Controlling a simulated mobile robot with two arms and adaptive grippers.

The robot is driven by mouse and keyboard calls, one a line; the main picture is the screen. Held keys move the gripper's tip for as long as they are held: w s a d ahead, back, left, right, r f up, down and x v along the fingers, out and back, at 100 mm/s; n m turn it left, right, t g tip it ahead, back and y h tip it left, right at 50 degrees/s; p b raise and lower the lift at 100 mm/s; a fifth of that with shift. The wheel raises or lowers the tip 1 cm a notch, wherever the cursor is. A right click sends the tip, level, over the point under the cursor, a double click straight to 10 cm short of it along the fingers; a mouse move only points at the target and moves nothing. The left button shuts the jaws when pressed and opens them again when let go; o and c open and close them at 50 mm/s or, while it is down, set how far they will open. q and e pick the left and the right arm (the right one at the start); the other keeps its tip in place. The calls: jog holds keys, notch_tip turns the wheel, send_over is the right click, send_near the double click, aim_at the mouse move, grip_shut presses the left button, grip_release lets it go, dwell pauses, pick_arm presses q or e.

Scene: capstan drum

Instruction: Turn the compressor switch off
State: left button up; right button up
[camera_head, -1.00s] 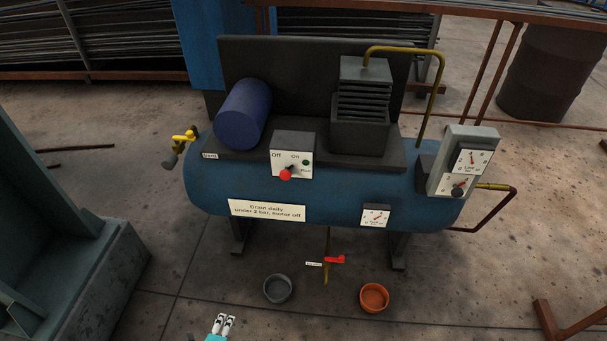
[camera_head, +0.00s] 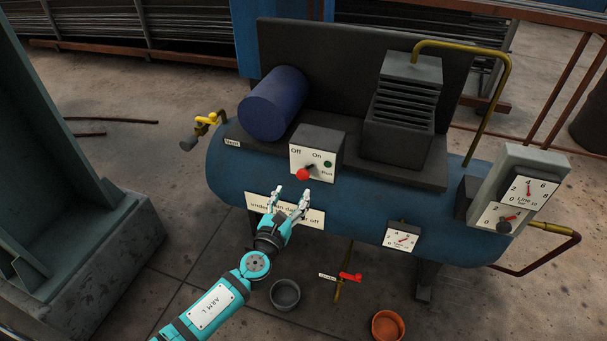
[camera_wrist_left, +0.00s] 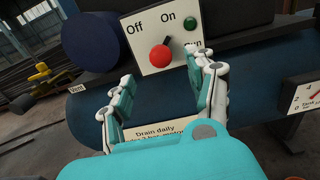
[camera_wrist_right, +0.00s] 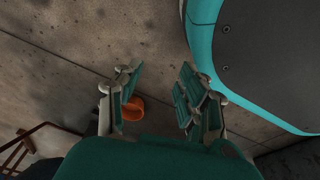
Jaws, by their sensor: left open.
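The compressor switch is a white panel (camera_head: 316,168) on a dark box on the blue tank. In the left wrist view the red knob (camera_wrist_left: 160,56) shows ahead, above the gap between the fingers. Its short dark stem slants up and right from the knob. A green lamp (camera_wrist_left: 190,22) marked Run is at the panel's right. My left gripper (camera_head: 291,195) is open and empty, just below the panel, apart from the knob. My right gripper (camera_wrist_right: 160,82) is open and empty above the floor.
A blue motor cylinder (camera_head: 272,104) and a finned block (camera_head: 402,108) stand on the tank (camera_head: 350,222). A yellow-handled valve (camera_head: 207,118) is at the left, a red-handled drain (camera_head: 350,277) below. Grey and orange bowls (camera_head: 285,294) (camera_head: 387,326) stand on the floor.

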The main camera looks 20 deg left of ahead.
aim_at(302, 177)
pick_arm(q)
jog(key=w+b, duration=0.1)
jog(key=w, duration=0.7)
jog(key=shift+d+f, duration=0.1)
jog(key=shift+d, duration=0.05)
jog(key=shift+w, duration=0.65)
pick_arm(e)
jog(key=shift+w+a+r, duration=0.15)
jog(key=shift+w+r, duration=0.75)
jog(key=shift+r, duration=0.1)
jog(key=shift+w+a+r, duration=0.1)
jog(key=shift+w+r, duration=0.8)
jog(key=shift+r, duration=0.1)
pick_arm(q)
jog(key=c, duration=1.2)
jog(key=shift+o, duration=0.2)
jog(key=shift+b, duration=0.3)
